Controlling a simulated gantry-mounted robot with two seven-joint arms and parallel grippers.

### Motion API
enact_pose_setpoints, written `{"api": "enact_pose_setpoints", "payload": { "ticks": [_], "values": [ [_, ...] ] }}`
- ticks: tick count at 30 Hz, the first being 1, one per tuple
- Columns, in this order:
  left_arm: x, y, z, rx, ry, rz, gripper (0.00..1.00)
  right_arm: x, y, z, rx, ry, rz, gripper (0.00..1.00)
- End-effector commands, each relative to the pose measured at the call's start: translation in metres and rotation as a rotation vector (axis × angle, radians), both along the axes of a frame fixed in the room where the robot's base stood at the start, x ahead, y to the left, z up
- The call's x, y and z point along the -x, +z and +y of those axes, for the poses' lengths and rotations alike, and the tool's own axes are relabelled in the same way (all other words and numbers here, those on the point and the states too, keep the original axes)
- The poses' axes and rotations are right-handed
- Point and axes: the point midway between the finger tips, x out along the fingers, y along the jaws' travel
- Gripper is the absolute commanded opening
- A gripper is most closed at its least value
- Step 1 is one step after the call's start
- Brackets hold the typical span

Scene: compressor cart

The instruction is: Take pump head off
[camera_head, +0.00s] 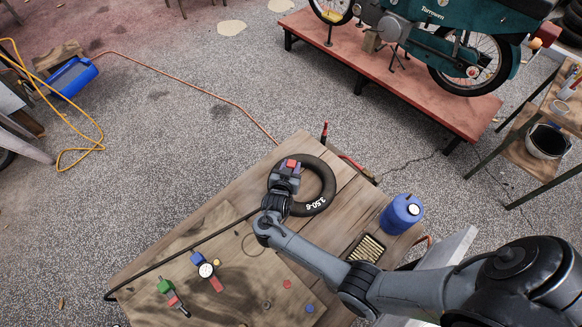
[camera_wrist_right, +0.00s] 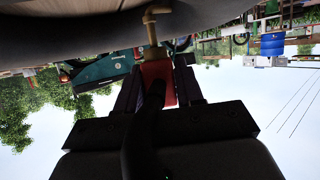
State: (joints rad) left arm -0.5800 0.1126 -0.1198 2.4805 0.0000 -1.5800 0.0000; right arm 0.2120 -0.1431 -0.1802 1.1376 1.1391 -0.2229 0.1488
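A black inner tube (camera_head: 325,192) marked 3.50-8 lies on the wooden table (camera_head: 343,225). My right gripper (camera_head: 286,172) is at the tube's left side, with a red pump head (camera_head: 291,163) at its fingers. In the right wrist view, the red pump head (camera_wrist_right: 158,82) sits between the two dark fingers, which close on its sides. A bent brass valve stem (camera_wrist_right: 151,30) comes down from the dark tube (camera_wrist_right: 60,35) and meets the pump head's top. A dark hose (camera_wrist_right: 145,125) runs from the head toward the camera. My left gripper is out of view.
Near the table's front lie a green-and-red tool (camera_head: 172,292), a blue-and-red gauge (camera_head: 205,268) and small caps. A blue jug (camera_head: 400,214) and a tray of brass pieces (camera_head: 366,247) stand right. A red platform (camera_head: 400,85) with a motorbike is behind.

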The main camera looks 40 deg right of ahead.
Motion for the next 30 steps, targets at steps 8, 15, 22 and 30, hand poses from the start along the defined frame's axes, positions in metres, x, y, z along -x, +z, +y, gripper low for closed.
{"api": "enact_pose_setpoints", "payload": {
  "ticks": [8,15,22,30],
  "values": [
    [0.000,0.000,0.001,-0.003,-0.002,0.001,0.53,0.000,0.000,0.000,0.000,0.000,-0.001,0.09],
    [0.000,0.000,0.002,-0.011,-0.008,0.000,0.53,0.000,0.004,0.000,0.000,-0.001,-0.002,0.09],
    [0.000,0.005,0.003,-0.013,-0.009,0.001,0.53,0.000,0.025,0.000,0.000,-0.002,-0.004,0.09],
    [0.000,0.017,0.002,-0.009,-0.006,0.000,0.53,0.030,0.060,-0.009,-0.001,-0.003,-0.001,0.09]
  ]
}}
